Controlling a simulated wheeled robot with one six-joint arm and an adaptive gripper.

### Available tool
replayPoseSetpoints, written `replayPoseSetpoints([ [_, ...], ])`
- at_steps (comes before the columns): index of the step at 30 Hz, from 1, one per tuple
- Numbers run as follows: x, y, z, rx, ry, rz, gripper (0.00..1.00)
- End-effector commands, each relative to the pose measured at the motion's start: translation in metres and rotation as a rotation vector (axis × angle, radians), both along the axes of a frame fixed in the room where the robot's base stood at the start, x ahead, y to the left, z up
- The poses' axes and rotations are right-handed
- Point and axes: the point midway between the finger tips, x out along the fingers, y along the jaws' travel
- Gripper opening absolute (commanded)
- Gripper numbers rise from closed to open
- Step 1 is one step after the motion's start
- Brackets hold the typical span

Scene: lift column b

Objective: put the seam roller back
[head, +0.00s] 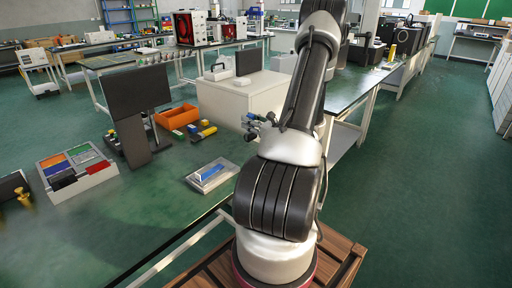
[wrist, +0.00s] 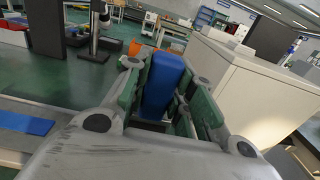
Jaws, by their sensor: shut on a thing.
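My gripper (wrist: 160,95) is shut on a blue, block-shaped thing (wrist: 162,85), which I take to be the seam roller; only its blue body shows clearly between the green-padded fingers. In the head view my gripper (head: 257,126) is held up beside my arm, above the green table, and is small and partly hidden. A light grey tray (head: 197,184) with a flat blue patch (head: 212,172) lies on the table, left of and lower than my gripper. A blue patch (wrist: 25,122) also shows at the left of the wrist view. The roller's wheel cannot be made out.
A large white box (head: 235,100) stands behind my gripper. Left of the tray are an orange bin (head: 177,116), small yellow and blue items (head: 203,132), a dark panel on a stand (head: 137,95) and a sorting box with coloured compartments (head: 76,168). The table front is mostly clear.

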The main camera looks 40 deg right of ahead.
Motion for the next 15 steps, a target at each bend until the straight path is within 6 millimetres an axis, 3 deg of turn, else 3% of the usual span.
replayPoseSetpoints([
  [3,0.0,0.0,-0.024,0.002,0.0,0.0,0.0],
  [15,0.0,0.0,-0.075,-0.001,-0.001,0.0,0.0],
])
